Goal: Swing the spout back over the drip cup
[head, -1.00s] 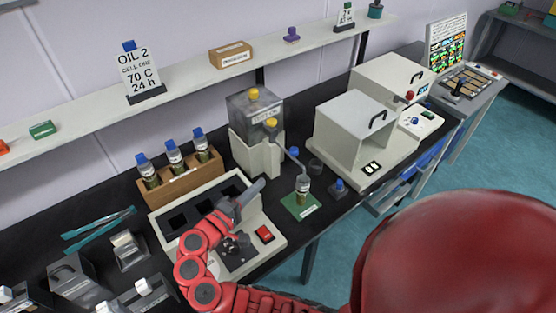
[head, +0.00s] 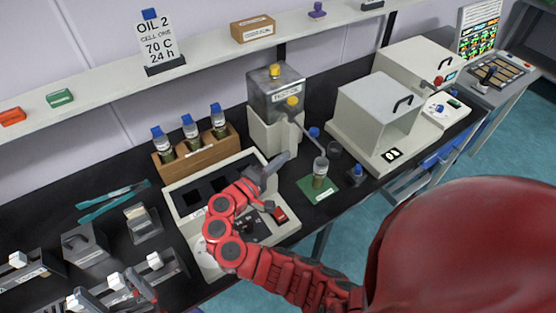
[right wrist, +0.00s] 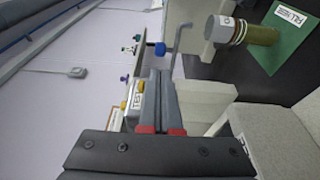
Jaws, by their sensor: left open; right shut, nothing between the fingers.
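The oil dispenser (head: 275,97) stands at the back middle of the bench, with yellow knobs. Its thin grey spout (head: 309,137) slopes down to the right, its end over an open vial (head: 319,181) on a green mat (head: 307,192). The dark drip cup (head: 334,151) stands just behind and right of the vial. My right gripper (head: 284,158) is shut and empty, left of the spout; the right wrist view shows its fingers (right wrist: 156,75) close beside the spout (right wrist: 178,45). Contact cannot be told. My left gripper (head: 106,286) is open at the lower left, partly out of frame.
A wooden rack (head: 195,152) with blue-capped vials stands left of the dispenser. A heating block (head: 248,215) lies under my right arm. A blue-knobbed piece (head: 356,174) sits right of the mat. A white oven (head: 385,110) stands further right.

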